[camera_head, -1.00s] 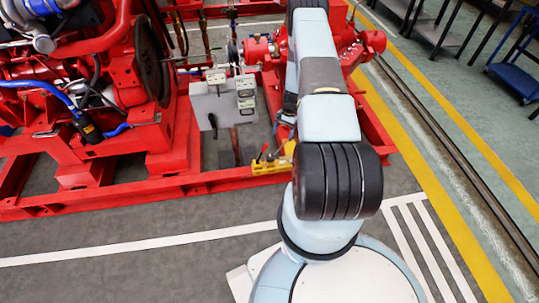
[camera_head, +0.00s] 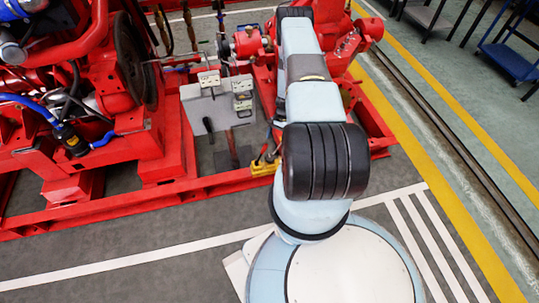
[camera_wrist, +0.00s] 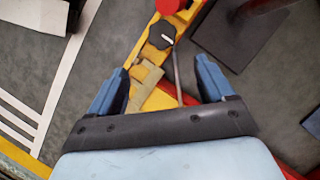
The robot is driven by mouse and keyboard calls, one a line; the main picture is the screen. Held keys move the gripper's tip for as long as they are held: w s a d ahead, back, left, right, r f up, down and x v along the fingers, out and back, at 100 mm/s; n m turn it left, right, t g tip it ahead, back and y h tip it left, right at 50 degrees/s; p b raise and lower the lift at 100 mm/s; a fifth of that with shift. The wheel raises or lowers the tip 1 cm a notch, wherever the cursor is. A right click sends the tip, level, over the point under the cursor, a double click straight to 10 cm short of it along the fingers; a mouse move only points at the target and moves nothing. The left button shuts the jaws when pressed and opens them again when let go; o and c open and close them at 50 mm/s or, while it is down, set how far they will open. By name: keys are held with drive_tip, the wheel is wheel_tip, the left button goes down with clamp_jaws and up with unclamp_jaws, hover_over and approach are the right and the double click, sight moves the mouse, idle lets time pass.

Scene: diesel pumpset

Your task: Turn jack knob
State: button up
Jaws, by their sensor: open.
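The jack is a yellow unit on the red frame, seen in the head view (camera_head: 262,168) partly behind my arm. In the wrist view its yellow body (camera_wrist: 150,75) runs up the middle of the picture. A black knob (camera_wrist: 162,34) with a white mark sits on it, beyond my fingertips. My gripper (camera_wrist: 163,85) is open, with its two blue-grey fingers on either side of the jack body and nothing between them touching the knob. In the head view my arm hides the gripper.
A red part (camera_wrist: 172,5) lies just past the knob. A thin rod (camera_wrist: 177,72) runs beside the jack. A grey panel box (camera_head: 215,108) with levers stands behind it. The red frame rail (camera_head: 150,197) borders the open floor in front.

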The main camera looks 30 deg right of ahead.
sight(270, 157)
drive_tip(key=x, duration=1.2)
drive_tip(key=shift+w+a, duration=0.2)
drive_tip(key=shift+a, duration=0.05)
drive_tip(key=shift+r, duration=0.1)
drive_tip(key=c, duration=1.1)
